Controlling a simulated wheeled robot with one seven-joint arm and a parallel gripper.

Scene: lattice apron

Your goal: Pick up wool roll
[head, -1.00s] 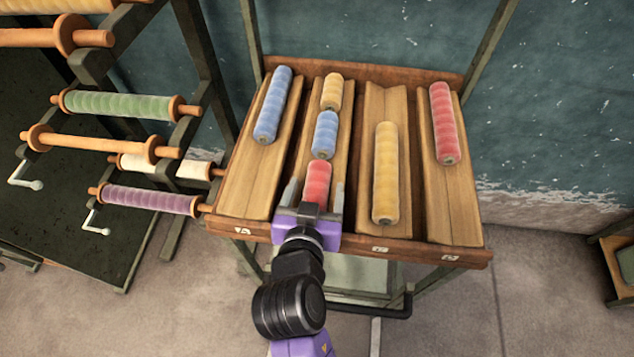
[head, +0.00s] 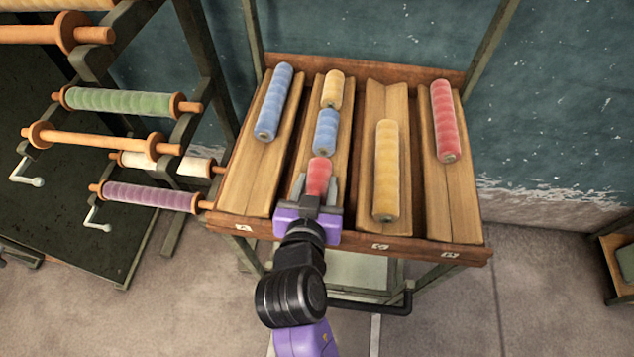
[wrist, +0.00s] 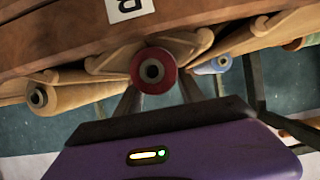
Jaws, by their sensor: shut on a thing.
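A short red wool roll (head: 319,174) is at the front end of the second trough from the left (head: 333,165). My gripper (head: 316,190) is shut on it, one finger on each side. In the wrist view the round end of the red roll (wrist: 152,71), with its hollow core, shows between the two fingers (wrist: 160,95). The roll's lower part is hidden by my gripper in the head view. I cannot tell whether it touches the trough. A blue roll (head: 326,132) and a short yellow roll (head: 332,90) lie behind it in the same trough.
A rack with spindles (head: 120,102) stands close on the left. The wooden front rail (head: 420,250) runs below my gripper.

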